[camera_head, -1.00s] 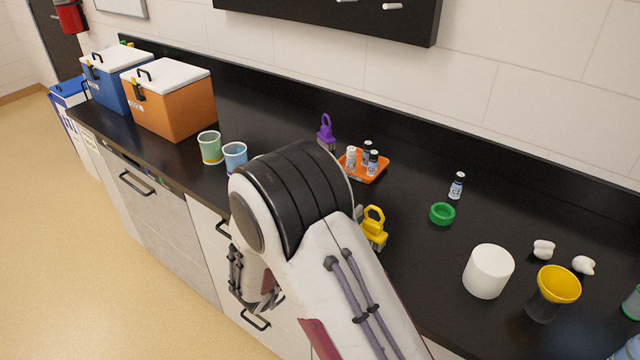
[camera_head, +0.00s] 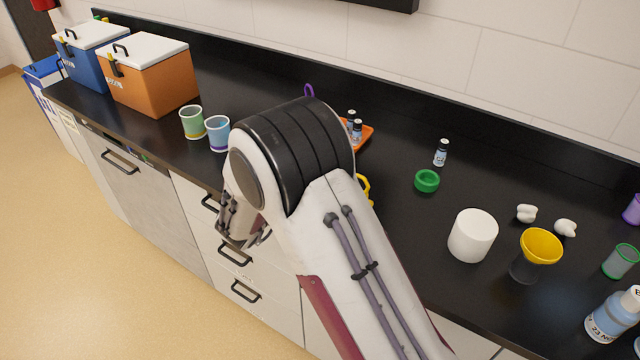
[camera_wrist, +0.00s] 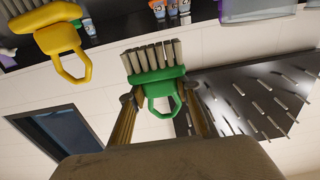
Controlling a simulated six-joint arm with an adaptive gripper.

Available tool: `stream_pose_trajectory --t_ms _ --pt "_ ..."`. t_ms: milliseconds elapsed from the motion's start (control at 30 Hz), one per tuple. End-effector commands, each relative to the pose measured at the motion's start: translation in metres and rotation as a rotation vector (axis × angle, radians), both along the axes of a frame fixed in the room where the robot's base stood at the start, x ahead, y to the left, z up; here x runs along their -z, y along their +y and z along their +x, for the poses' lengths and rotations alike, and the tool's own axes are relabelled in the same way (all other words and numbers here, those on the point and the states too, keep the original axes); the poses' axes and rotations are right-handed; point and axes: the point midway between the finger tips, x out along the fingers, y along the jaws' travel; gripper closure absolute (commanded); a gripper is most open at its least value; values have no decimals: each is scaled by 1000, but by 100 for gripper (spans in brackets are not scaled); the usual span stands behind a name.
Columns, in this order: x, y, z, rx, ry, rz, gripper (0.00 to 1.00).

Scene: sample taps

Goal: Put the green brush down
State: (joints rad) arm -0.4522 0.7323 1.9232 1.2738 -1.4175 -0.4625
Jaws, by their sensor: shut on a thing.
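The green brush (camera_wrist: 158,76) shows in the wrist view, with a looped handle and pale bristles pointing toward the picture's top. My gripper (camera_wrist: 161,92) is shut on the brush, with one finger on each side of its handle. The brush appears clear of the black counter (camera_head: 400,240). In the head view my arm hides the green brush and the fingertips.
A yellow brush (camera_wrist: 62,38) lies close by in the wrist view. A purple brush (camera_head: 309,90) and an orange tray (camera_head: 366,137) with small vials are partly hidden behind my arm.

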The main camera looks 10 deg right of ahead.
Motion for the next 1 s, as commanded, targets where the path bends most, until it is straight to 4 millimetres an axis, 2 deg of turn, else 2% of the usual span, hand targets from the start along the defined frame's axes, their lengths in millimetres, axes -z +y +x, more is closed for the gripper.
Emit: stream_pose_trajectory --t_ms 200,400,833,1000 --pt "25 0 0 -1 3 -1 90" --pt "40 0 0 -1 1 -1 90" --pt "42 0 0 0 1 -1 90" --pt "52 0 0 0 1 -1 90"
